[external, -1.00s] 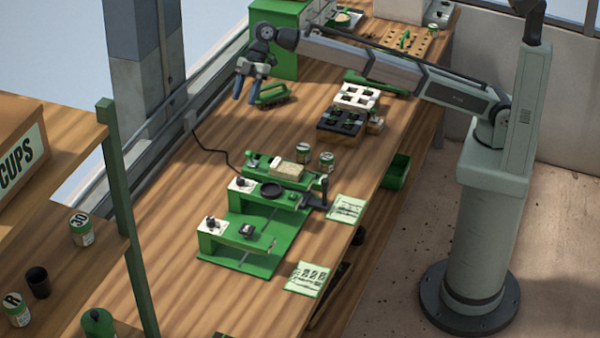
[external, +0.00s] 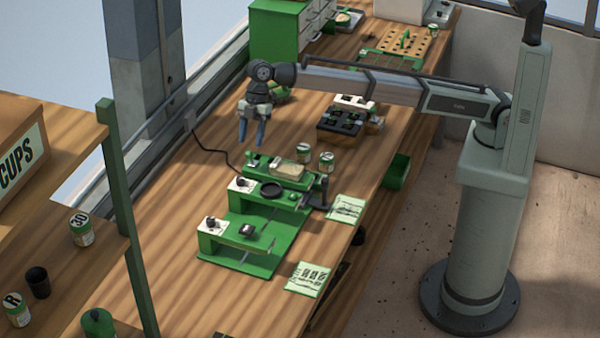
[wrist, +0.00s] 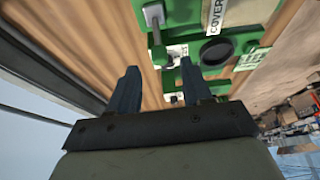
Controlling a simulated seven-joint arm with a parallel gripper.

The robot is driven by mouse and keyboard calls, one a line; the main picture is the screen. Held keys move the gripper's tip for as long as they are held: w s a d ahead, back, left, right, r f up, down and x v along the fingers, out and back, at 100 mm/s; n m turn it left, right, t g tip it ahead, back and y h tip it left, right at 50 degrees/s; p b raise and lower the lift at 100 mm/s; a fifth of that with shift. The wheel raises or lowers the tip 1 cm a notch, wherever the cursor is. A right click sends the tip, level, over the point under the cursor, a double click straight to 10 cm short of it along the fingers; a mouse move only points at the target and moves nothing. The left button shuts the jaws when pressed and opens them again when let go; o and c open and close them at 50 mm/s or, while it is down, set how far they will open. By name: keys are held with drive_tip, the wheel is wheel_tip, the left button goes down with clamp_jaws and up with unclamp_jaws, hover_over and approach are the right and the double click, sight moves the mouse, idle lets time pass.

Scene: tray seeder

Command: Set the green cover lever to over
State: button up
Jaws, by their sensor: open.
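The green seeder (external: 235,262) stands on the bench, with two raised bridges carrying white plates. In the wrist view, a COVER label (wrist: 216,14) sits on the green machine near the top edge. My gripper (external: 252,140) is open and empty, fingers pointing down, above the bench beyond the seeder's far end. In the wrist view, my gripper (wrist: 158,70) is apart from the lever.
A round black dish (external: 272,190) is on the far bridge. A black cell tray (external: 341,122) lies farther right. Printed cards (external: 306,279) lie in front.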

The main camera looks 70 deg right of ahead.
sight(250, 158)
drive_tip(key=shift+x, duration=2.1)
drive_tip(key=shift+c, duration=0.2)
clamp_jaws()
